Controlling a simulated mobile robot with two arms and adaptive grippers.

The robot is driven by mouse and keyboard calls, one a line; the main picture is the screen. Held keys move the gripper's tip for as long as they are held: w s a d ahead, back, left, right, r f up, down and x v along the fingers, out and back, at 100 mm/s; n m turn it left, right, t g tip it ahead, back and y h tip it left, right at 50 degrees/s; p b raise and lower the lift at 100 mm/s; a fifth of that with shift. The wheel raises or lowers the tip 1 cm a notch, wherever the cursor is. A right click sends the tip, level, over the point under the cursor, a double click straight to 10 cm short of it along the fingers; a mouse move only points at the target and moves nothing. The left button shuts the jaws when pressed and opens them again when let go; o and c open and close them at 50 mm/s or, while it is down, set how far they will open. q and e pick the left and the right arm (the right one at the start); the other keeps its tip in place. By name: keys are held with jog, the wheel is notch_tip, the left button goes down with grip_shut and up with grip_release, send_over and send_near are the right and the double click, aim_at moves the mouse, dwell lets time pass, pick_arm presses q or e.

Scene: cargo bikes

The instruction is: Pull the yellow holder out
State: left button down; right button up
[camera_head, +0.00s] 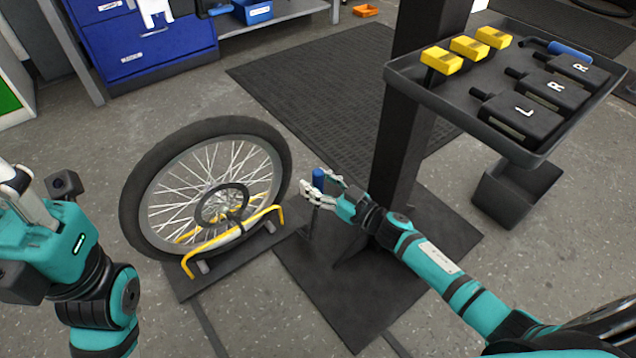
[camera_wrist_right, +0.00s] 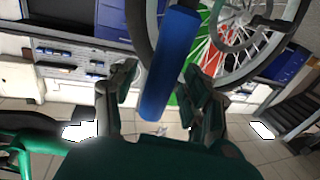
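The yellow holder (camera_head: 233,242) is a bent yellow bar frame on a dark base, around the lower part of an upright bicycle wheel (camera_head: 208,188). A blue handle (camera_head: 319,178) stands on a dark rod to the right of the wheel. My right gripper (camera_head: 322,190) is at this handle. In the right wrist view the blue handle (camera_wrist_right: 171,65) lies between the spread fingers, with a gap visible on the left side. Contact with the right finger is unclear. My left gripper (camera_head: 18,182) is at the left edge, away from the holder, and only partly seen.
A black post (camera_head: 398,140) stands right of my right gripper. It carries a dark tray (camera_head: 430,92) with yellow-topped tools and black blocks. A bin (camera_head: 515,190) hangs below. Blue drawers (camera_head: 135,40) stand at the back left. The front floor is clear.

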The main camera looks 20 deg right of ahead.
grip_shut()
dwell(0.4)
jog(key=shift+s, duration=0.1)
